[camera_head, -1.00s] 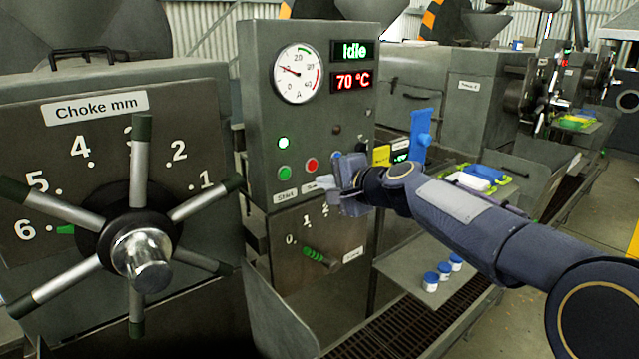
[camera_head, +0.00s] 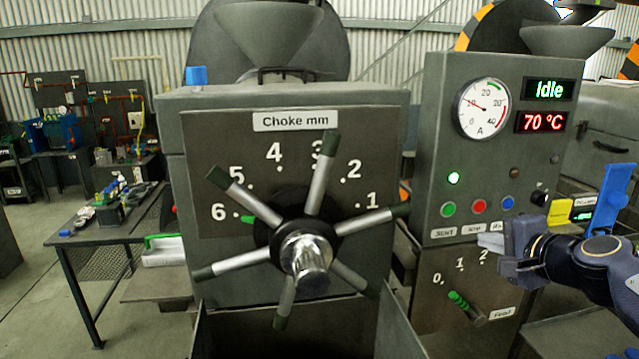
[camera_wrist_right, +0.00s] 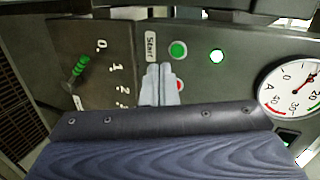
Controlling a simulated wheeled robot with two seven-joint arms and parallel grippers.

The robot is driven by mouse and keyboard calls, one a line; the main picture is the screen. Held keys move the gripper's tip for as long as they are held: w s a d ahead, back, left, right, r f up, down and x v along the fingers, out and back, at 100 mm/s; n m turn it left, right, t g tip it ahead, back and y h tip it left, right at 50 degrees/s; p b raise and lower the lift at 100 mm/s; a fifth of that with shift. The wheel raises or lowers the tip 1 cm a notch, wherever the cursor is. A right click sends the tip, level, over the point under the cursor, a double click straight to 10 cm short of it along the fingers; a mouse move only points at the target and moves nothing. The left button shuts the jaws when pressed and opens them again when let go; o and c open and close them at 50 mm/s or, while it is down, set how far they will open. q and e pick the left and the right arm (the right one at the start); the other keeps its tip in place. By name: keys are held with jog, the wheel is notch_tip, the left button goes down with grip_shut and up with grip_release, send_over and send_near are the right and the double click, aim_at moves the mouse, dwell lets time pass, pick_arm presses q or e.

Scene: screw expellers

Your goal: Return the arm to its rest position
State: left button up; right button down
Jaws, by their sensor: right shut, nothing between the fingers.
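My right gripper (camera_head: 486,240) comes in from the right edge in the head view. Its fingers are shut and empty, in front of the control panel, just below the red button (camera_head: 479,206) and over the label strip. In the right wrist view the closed fingers (camera_wrist_right: 160,76) point toward the panel beside the Start label (camera_wrist_right: 151,44), partly covering the red button. The green button (camera_wrist_right: 178,49) shows clear of them. Whether the fingertips touch the panel cannot be told. My left gripper is not in view.
The choke handwheel (camera_head: 305,255) with several spokes fills the middle. The feed lever (camera_head: 466,304) sits below my right gripper. A table with tools (camera_head: 105,225) stands at left, with open floor nearby.

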jog(key=s+a+f+n+g, duration=0.2)
jog(key=s+a+f+n, duration=0.2)
jog(key=s, duration=0.5)
jog(key=s+a+f+n+g+y, duration=0.1)
jog(key=s+a+f+n+g, duration=0.2)
jog(key=s+f, duration=0.6)
jog(key=s+a+f+n+g, duration=0.3)
jog(key=s+a+f+n, duration=0.3)
jog(key=s+a, duration=0.2)
jog(key=shift+s+a+f+n+y, duration=0.15)
jog(key=shift+s+f+n+y, duration=0.15)
jog(key=shift+s+n+y, duration=0.15)
